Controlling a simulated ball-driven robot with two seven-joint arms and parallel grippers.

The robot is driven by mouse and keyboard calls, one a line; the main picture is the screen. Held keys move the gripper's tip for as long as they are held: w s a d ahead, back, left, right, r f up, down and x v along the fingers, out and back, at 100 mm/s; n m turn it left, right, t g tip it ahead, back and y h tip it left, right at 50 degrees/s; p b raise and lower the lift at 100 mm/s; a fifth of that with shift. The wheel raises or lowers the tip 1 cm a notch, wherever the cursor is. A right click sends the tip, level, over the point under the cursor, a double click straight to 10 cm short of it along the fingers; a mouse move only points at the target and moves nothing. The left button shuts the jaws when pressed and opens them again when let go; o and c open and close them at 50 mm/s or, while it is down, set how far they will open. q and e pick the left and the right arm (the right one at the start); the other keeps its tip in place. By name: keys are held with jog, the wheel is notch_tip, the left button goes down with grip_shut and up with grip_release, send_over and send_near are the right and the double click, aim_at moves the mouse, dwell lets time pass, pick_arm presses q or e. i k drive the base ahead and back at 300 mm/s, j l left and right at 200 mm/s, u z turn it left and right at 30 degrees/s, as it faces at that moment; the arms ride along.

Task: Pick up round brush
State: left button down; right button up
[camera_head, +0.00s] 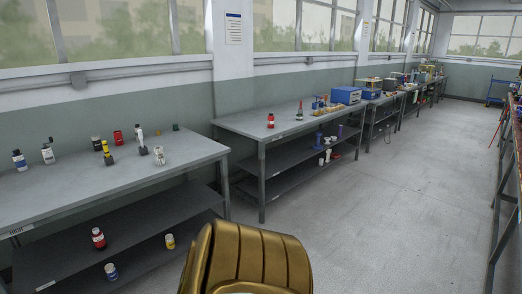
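I cannot make out a round brush for certain; the items on the benches are small at this distance. A slim upright thing with a pale top and dark base (141,141) stands on the near left bench (80,194); I cannot tell whether it is a brush. A thin dark upright item (300,111) stands on the second bench (262,128), and it is also too small to name. Neither of my grippers shows.
Several small bottles stand on the near bench, among them a blue-labelled one (19,160). More bottles sit on its lower shelf (135,250). A red bottle (270,121) and a blue box (346,95) are on the second bench. The aisle floor (400,190) is clear.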

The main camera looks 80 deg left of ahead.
aim_at(104, 144)
jog(key=u, duration=3.6)
jog(key=i+j, duration=0.2)
jog(key=i, duration=0.2)
jog(key=i+j+u, duration=0.15)
jog(key=i, duration=0.3)
jog(key=i+j, duration=0.2)
jog(key=i, duration=0.2)
jog(key=i+u, duration=0.15)
jog(key=u, duration=0.6)
